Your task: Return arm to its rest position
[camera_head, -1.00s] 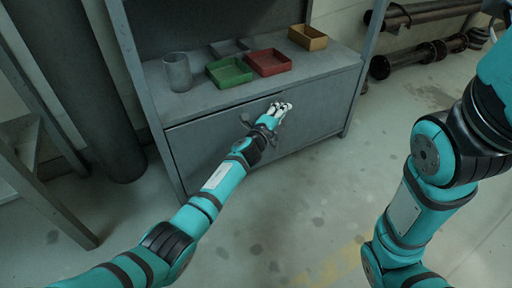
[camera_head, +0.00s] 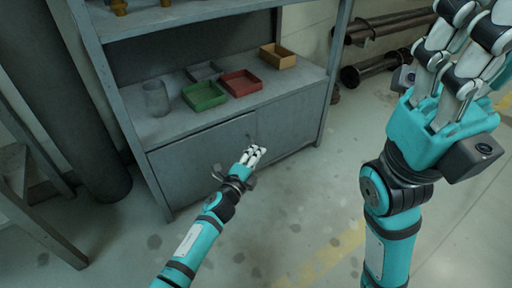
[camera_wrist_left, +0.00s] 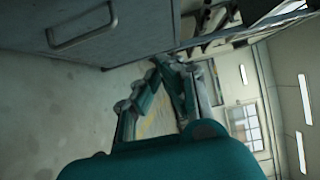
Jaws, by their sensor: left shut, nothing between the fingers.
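My left arm comes in from the lower left in the head view, teal with black joints. Its gripper (camera_head: 254,154) is shut and empty, in front of the grey cabinet (camera_head: 195,160) and apart from it. In the left wrist view the fingers (camera_wrist_left: 168,72) show close together with nothing between them. My right arm stands upright at the right of the head view. Its gripper (camera_head: 462,55) points up, close to the camera, with white and black fingers on a teal palm. I cannot tell whether it is open or shut.
The cabinet top holds a glass-like cup (camera_head: 156,99), a green tray (camera_head: 205,97), a red tray (camera_head: 240,84), a yellow tray (camera_head: 277,57) and a grey tray (camera_head: 203,71). Dark pipes (camera_head: 385,28) run along the wall. The floor (camera_head: 285,225) between my arms is clear.

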